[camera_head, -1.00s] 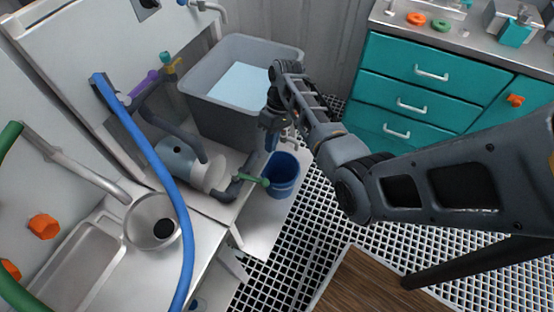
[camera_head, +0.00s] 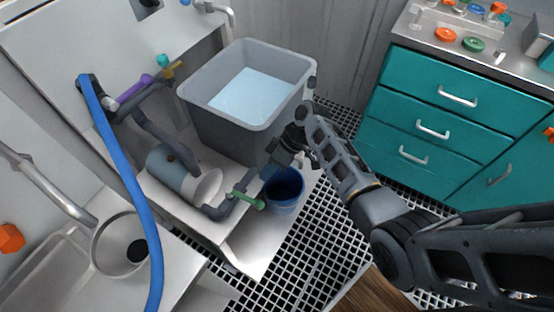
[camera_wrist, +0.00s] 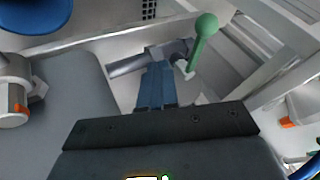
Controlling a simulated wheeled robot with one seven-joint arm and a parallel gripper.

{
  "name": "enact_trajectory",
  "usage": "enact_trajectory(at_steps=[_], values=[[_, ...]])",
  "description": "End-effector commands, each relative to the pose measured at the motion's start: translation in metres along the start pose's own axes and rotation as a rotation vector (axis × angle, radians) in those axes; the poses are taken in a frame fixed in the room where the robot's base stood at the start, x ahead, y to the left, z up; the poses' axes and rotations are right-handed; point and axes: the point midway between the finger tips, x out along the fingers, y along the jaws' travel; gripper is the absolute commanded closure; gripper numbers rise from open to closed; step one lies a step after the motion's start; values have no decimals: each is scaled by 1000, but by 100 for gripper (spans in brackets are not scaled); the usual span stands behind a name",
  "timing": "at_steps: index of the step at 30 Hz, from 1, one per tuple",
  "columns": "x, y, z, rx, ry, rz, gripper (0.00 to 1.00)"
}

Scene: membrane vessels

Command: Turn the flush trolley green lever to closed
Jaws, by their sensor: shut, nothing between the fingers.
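The green lever (camera_head: 249,199) sits on a dark pipe at the front of the trolley, just left of the blue bucket. It points to the right, across the line of the pipe. In the wrist view the green lever (camera_wrist: 200,48), with a round knob, rises to the upper right from its pale valve stem. My gripper (camera_head: 268,172) is above and slightly right of the lever in the head view. In the wrist view my gripper's blue-grey fingers (camera_wrist: 157,85) are together and empty, left of the lever. They overlap the pipe in the picture; contact cannot be told.
A grey tub of water (camera_head: 205,105) stands behind the lever. The blue bucket (camera_head: 285,190) is close to my gripper. A grey cylinder (camera_head: 172,172) and a blue hose (camera_head: 130,180) are to the left. Teal drawers (camera_head: 430,125) stand at the right.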

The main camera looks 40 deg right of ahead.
Motion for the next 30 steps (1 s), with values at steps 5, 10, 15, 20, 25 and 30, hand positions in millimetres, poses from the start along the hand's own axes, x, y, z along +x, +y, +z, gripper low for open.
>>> enact_trajectory(at_steps=[5,10,15,20,25,30], values=[[25,-12,-1,-1,-1,-1,100],[35,-28,0,0,-1,0,100],[39,-34,0,0,0,1,100],[40,-35,0,1,0,1,100],[40,-36,0,1,0,1,100],[46,-52,2,0,-2,-1,100]])
